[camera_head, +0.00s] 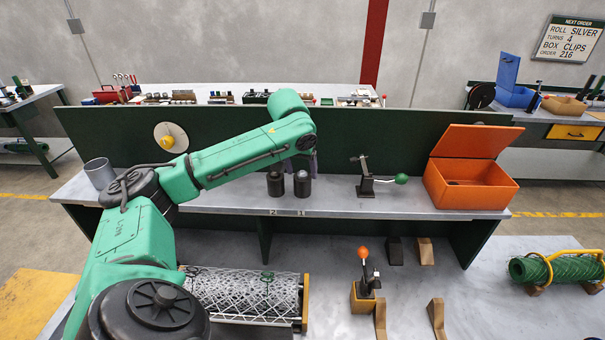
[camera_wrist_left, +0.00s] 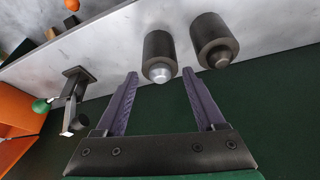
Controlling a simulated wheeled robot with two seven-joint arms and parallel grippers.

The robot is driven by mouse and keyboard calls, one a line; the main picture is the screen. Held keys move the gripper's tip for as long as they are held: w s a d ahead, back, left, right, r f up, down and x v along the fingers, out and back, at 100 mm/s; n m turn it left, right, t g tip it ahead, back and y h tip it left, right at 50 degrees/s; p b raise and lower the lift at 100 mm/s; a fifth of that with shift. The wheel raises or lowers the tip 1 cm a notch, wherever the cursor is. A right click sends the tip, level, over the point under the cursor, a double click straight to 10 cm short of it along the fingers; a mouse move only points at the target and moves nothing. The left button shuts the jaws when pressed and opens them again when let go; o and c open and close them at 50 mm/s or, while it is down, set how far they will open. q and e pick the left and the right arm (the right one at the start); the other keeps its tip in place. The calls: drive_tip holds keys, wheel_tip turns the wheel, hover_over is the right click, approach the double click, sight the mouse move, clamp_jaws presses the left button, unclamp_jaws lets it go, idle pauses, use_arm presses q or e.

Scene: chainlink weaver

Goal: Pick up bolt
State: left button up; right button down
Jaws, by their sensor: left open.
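Two black cylinders with rounded metal tips stand side by side on the bench shelf: a left one (camera_head: 275,184) and a right one (camera_head: 302,184). In the left wrist view, the right one (camera_wrist_left: 159,55) has a bright silver tip and the left one (camera_wrist_left: 214,42) a duller grey tip. I cannot tell which part is the bolt. My left gripper (camera_wrist_left: 159,74) is open and empty, its purple fingers pointing towards the silver-tipped cylinder, apart from it. In the head view the gripper (camera_head: 314,165) is mostly hidden behind my left forearm. My right gripper is out of view.
A lever with a green knob (camera_head: 401,179) and an open orange box (camera_head: 471,184) stand to the right on the shelf. A dark green panel (camera_head: 370,130) rises behind. A grey cup (camera_head: 99,173) is at left. A wire mesh roll (camera_head: 245,293) lies below.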

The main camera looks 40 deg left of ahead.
sight(301, 175)
use_arm(q)
clamp_jaws()
wheel_tip(301, 175, up, 20)
idle(0.5)
